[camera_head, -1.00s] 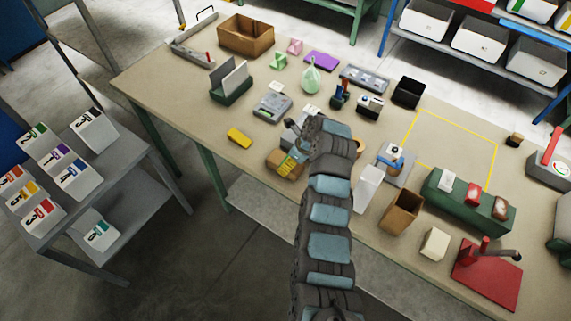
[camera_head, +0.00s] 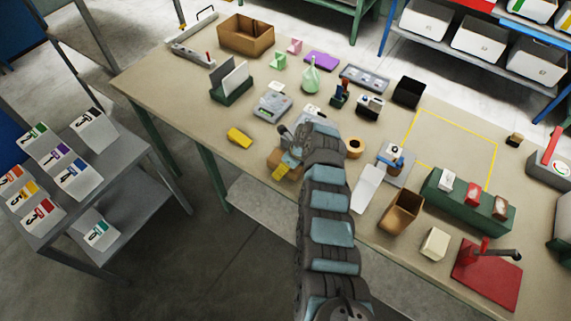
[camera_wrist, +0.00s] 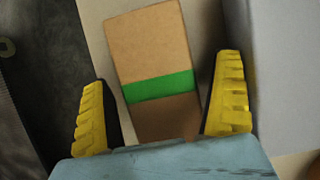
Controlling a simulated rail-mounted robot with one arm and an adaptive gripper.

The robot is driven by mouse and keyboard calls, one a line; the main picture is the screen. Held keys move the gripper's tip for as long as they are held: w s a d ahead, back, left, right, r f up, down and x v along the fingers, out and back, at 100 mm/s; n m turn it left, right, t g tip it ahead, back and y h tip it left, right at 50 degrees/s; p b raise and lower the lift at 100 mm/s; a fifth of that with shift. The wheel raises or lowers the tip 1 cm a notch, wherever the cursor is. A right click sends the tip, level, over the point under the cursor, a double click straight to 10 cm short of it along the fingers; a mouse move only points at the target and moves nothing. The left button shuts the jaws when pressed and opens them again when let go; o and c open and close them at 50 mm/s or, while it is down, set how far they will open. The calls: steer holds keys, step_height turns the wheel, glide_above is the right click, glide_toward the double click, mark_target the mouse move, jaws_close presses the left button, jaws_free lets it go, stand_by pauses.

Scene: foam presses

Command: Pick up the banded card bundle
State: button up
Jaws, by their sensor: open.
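The banded card bundle (camera_wrist: 146,45) is a brown block with a green band (camera_wrist: 158,87) around it, lying on the table. In the wrist view it runs up the middle, slightly tilted. My gripper (camera_wrist: 163,75) is open, with one yellow finger on each side of the bundle and visible gaps to it. Its near end is hidden by my gripper body. In the head view the bundle (camera_head: 274,155) shows as a brown patch, mostly covered by my gripper (camera_head: 284,168) near the table's front edge.
A large pale grey surface (camera_wrist: 285,70) stands close to the right finger in the wrist view. A yellow block (camera_head: 239,137) lies to the left on the table. The table edge and dark floor are near.

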steer(key=c, duration=1.4)
steer(key=shift+o, duration=0.2)
steer(key=shift+r, duration=0.15)
